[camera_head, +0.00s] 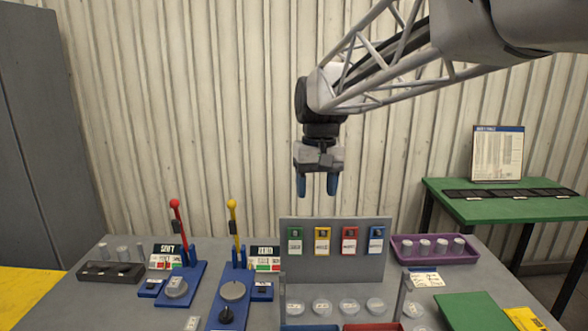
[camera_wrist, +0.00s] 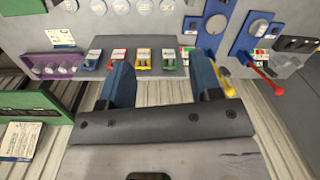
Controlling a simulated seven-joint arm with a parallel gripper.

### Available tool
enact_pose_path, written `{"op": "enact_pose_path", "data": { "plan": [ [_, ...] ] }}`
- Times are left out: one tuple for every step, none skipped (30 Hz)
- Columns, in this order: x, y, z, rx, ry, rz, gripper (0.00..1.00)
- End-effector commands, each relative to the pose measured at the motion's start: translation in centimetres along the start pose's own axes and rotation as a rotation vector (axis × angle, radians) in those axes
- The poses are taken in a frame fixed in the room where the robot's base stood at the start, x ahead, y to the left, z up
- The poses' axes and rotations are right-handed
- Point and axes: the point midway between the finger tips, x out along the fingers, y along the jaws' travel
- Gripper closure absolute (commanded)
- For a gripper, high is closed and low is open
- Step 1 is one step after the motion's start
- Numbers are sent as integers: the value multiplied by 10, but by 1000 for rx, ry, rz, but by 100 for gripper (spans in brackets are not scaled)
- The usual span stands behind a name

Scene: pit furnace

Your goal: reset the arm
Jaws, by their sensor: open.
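My gripper (camera_head: 317,186) hangs in the air above the back of the grey table, pointing down, with its two blue fingers apart and nothing between them. In the wrist view the open fingers (camera_wrist: 160,85) show with the table beyond them. Below the gripper in the head view stands a grey upright panel (camera_head: 335,268) with a green card (camera_head: 295,240), a yellow card (camera_head: 322,241), a red card (camera_head: 349,240) and a blue card (camera_head: 376,240). The gripper is apart from the panel and touches nothing.
A red-knobbed lever (camera_head: 180,225) and a yellow-knobbed lever (camera_head: 235,225) rise on blue bases at left. A purple tray (camera_head: 463,258) with several cylinders is at right. Clear round dishes (camera_head: 322,306) lie before the panel. A green side table (camera_head: 500,208) stands behind right.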

Motion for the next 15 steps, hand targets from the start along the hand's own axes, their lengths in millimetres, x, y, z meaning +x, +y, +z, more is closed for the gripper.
{"op": "enact_pose_path", "data": {
  "plan": [
    [2,6,14,11,12,2,42],
    [4,10,21,16,19,3,42],
    [6,14,31,24,27,5,42],
    [8,17,38,30,33,7,42],
    [10,20,46,36,41,8,42],
    [14,24,55,44,48,10,42],
    [16,27,63,49,55,11,42],
    [18,29,70,55,63,13,42],
    [22,33,80,62,70,15,42],
    [24,36,87,69,77,16,42],
    [27,38,94,74,83,18,42],
    [31,41,104,82,93,20,42],
    [34,44,112,87,98,21,42],
    [37,46,119,93,105,22,42],
    [41,49,128,101,115,25,42]
  ]
}}
